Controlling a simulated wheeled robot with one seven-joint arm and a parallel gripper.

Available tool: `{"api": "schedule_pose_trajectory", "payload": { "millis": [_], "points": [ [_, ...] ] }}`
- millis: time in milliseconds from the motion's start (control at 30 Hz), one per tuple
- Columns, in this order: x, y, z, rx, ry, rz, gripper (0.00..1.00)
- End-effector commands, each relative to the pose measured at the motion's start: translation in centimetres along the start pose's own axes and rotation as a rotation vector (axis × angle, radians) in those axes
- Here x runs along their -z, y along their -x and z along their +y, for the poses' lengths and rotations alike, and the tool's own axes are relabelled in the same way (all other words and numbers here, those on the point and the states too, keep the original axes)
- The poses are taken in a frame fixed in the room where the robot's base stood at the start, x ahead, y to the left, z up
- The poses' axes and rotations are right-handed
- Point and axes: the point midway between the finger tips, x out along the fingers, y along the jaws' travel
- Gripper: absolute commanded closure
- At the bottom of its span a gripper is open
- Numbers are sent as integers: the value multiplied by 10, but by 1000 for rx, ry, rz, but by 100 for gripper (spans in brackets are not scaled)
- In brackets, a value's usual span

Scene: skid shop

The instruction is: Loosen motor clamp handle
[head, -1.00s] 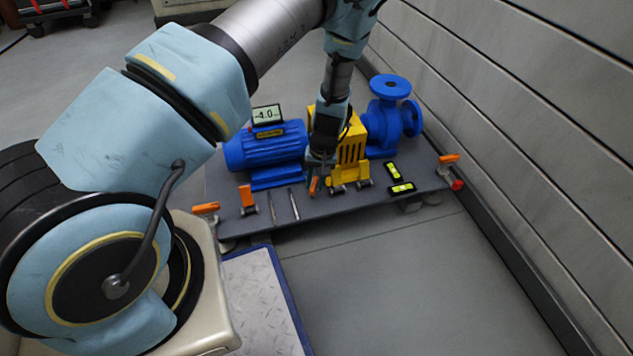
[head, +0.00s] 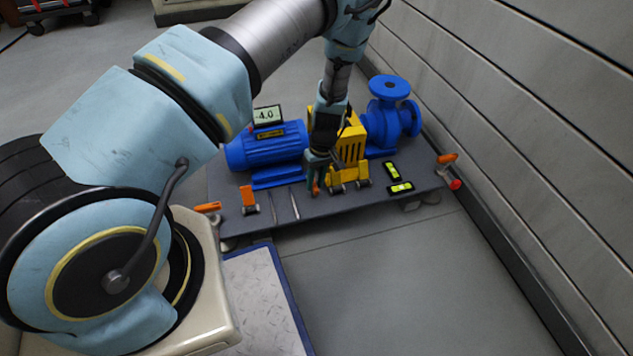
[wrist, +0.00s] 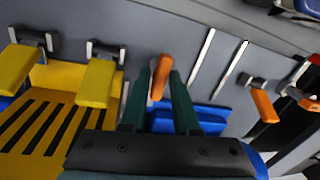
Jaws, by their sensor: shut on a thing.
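The blue motor (head: 265,150) sits on the grey skid plate, with a small display (head: 267,115) reading -4.0 on top. An orange clamp handle (head: 316,188) stands at the motor's near right corner. In the wrist view this orange handle (wrist: 160,75) is between the two dark green fingers. My gripper (head: 317,175) points down at it and is shut on it; the fingers partly hide it in the head view. Another orange clamp handle (head: 248,196) stands upright at the motor's near left corner, and it also shows in the wrist view (wrist: 264,105).
A yellow slotted coupling guard (head: 351,150) with yellow clamps is just right of my gripper, and the blue pump (head: 390,115) stands beyond. Two thin metal strips (head: 283,204) and two yellow-green levels (head: 400,187) lie on the plate. A panelled wall (head: 520,120) runs along the right.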

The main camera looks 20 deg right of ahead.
Motion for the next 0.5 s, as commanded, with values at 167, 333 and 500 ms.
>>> {"api": "schedule_pose_trajectory", "payload": {
  "millis": [167, 333, 500],
  "points": [
    [-1, -4, -11, 21, 3, -10, 53],
    [-2, -3, -8, 16, 0, -8, 40],
    [-2, -2, -6, 12, -1, -6, 40]
  ]
}}
